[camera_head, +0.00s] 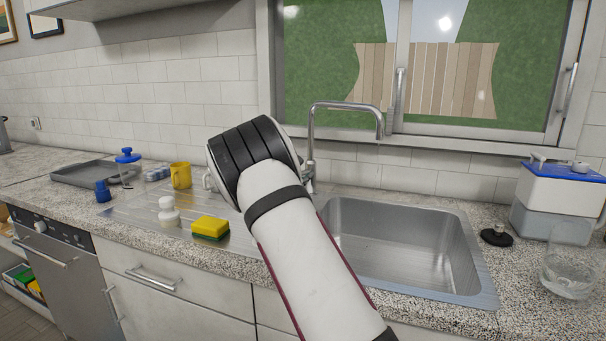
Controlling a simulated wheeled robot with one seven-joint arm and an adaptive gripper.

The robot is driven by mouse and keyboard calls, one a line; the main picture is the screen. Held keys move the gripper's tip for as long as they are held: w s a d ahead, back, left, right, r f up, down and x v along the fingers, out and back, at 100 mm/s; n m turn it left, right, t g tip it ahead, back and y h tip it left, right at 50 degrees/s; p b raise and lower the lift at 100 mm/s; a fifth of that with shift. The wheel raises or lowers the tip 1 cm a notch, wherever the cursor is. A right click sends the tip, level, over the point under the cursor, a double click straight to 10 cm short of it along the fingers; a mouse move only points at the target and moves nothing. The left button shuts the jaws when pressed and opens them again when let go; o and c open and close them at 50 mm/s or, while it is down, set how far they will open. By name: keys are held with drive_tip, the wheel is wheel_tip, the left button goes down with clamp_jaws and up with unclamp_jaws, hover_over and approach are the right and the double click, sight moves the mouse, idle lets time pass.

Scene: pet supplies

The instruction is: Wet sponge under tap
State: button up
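A yellow sponge (211,228) with a dark green underside lies flat on the metal drainboard, left of the sink and near the counter's front edge. The tap (345,106) is a tall, bent metal spout behind the sink; its outlet hangs over the back of the basin. I see no water running from it. The sink basin (400,240) looks empty. My arm rises from the bottom of the picture and stands between the sponge and the basin. My gripper is not visible; the arm hides the area around the tap's base in part.
A small white bottle (168,212) stands just left of the sponge. A yellow mug (180,175), a blue-topped container (128,167) and a grey tray (80,174) are farther left. A black sink plug (496,236), a glass (569,272) and a blue-lidded box (562,200) stand right of the basin.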

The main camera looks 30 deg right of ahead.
drive_tip(key=v, duration=1)
drive_tip(key=s+r+m+g+y+p, duration=0.1)
drive_tip(key=s+r+m+g+p, duration=0.2)
drive_tip(key=s, duration=0.5)
drive_tip(key=s+r+m+g+y+p, duration=0.1)
drive_tip(key=s+r+m+y, duration=0.15)
drive_tip(key=s+m, duration=0.45)
drive_tip(key=s+r+m+g+y+p, duration=0.15)
drive_tip(key=s+r, duration=0.25)
drive_tip(key=s, duration=0.6)
drive_tip(key=s+a+r+m+y+p, duration=0.1)
drive_tip(key=s+a+m+y+p, duration=0.2)
drive_tip(key=s+a, duration=0.8)
drive_tip(key=s+a+r+m+y+p, duration=0.1)
drive_tip(key=s+a+m+y+p, duration=0.2)
drive_tip(key=s+a, duration=0.7)
drive_tip(key=s+m+y, duration=0.1)
drive_tip(key=s+y, duration=0.1)
drive_tip(key=s, duration=0.6)
drive_tip(key=shift+a+r, duration=0.3)
drive_tip(key=shift+a, duration=0.1)
